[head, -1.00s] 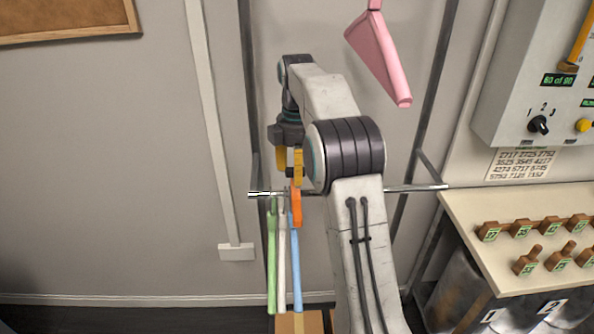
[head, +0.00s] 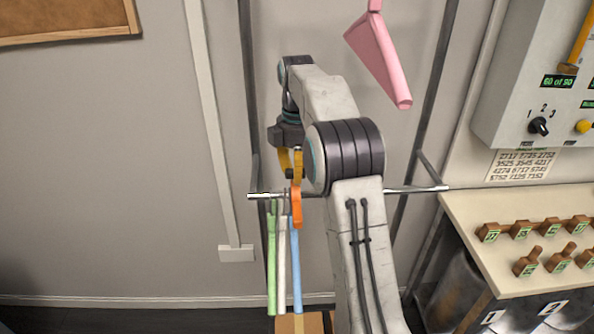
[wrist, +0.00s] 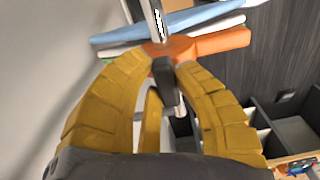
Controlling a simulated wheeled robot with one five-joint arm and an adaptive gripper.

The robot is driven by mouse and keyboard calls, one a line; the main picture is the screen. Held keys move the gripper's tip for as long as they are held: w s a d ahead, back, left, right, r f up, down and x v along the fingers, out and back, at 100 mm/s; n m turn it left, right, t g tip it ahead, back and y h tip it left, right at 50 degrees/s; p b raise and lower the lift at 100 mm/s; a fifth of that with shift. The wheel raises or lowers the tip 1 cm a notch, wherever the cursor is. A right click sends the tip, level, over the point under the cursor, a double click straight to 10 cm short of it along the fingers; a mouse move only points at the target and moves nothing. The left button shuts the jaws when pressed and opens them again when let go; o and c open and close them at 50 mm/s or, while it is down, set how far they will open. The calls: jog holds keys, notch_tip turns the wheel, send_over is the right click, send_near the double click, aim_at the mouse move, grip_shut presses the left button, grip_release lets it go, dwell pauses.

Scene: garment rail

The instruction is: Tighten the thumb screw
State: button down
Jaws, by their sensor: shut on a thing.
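An orange piece (head: 297,208) sits on the metal rail (head: 420,188) beside the hangers. It also shows in the wrist view (wrist: 220,42), where a dark knob, which I take to be the thumb screw (wrist: 164,78), stands against it. In the head view the dark knob (head: 290,174) is small and partly covered by the yellow fingers. My gripper (head: 291,168) is above the rail, pointing down, shut on the knob. In the wrist view my gripper (wrist: 168,62) has its curved yellow fingers on both sides of the knob. The exact contact is hard to see.
A bench (head: 470,215) with wooden pegs and a control panel (head: 525,75) stand at right.

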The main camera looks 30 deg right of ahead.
jog(key=m+p, duration=0.3)
jog(key=shift+s+r+m, duration=0.1)
jog(key=shift+s+m, duration=0.05)
jog(key=shift+m, duration=0.15)
jog(key=m+p, duration=0.2)
jog(key=m, duration=0.3)
jog(key=shift+s+p, duration=0.2)
jog(key=shift+p, duration=0.1)
jog(key=m+p, duration=0.1)
jog(key=m, duration=0.4)
jog(key=shift+s, duration=0.1)
jog(key=shift+s+a+f+m+p, duration=0.1)
jog(key=shift+m+p, duration=0.25)
jog(key=shift+m, duration=0.7)
jog(key=shift+a+f+m+p, duration=0.1)
jog(key=shift+m+p, duration=0.2)
jog(key=shift+m, duration=0.75)
jog(key=c, duration=0.9)
grip_release()
jog(key=shift+c, duration=0.2)
jog(key=shift+r, duration=0.15)
